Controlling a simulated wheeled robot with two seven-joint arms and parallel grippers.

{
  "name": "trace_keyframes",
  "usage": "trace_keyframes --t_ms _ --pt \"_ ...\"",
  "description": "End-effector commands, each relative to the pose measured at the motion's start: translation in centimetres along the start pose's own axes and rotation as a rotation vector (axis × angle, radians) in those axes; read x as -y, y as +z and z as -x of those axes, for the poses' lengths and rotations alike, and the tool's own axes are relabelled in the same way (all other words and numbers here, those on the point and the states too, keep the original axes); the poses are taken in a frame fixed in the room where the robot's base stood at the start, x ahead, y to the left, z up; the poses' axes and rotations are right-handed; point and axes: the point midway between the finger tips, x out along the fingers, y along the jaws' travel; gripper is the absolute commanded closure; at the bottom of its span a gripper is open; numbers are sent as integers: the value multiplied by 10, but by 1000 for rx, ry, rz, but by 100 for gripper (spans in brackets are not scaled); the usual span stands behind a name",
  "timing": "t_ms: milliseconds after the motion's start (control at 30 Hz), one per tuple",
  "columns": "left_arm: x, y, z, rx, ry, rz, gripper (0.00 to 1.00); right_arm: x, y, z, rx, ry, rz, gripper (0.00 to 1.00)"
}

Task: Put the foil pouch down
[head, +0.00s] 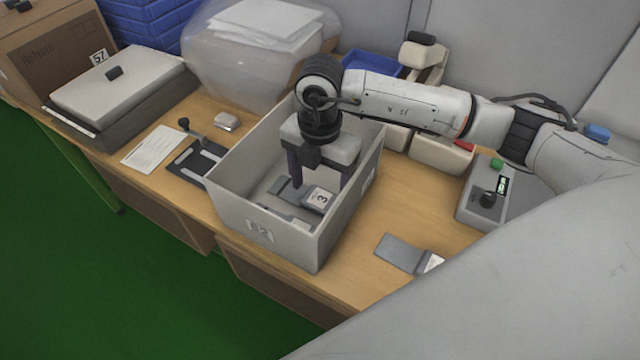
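A grey foil pouch (292,193) with a white label marked 3 lies low inside the grey open box (262,229). My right gripper (321,184) reaches down into this box from above. Its two dark fingers are spread wide, with the labelled end of the pouch below and between the tips. I see no finger clearly pressing on the pouch. Other flat pieces lie under or beside it on the box floor, partly hidden. A second grey pouch (399,252) with a white end lies on the table right of the box. My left gripper is not in view.
A control box (483,204) with a green button and a knob stands at the right. A black fixture (193,163), a paper sheet (153,149) and a lidded grey case (122,85) are left. A clear bag (262,62) stands behind. The box walls surround my gripper.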

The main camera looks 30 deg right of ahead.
Motion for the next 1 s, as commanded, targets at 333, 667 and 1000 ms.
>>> trace_keyframes --t_ms 333,667,1000 --pt "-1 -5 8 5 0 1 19 -1 0 19 1 3 1 27" --pt "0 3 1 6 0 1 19 -1 0 90 2 5 2 27" --pt "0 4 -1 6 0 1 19 0 0 131 1 1 0 27"
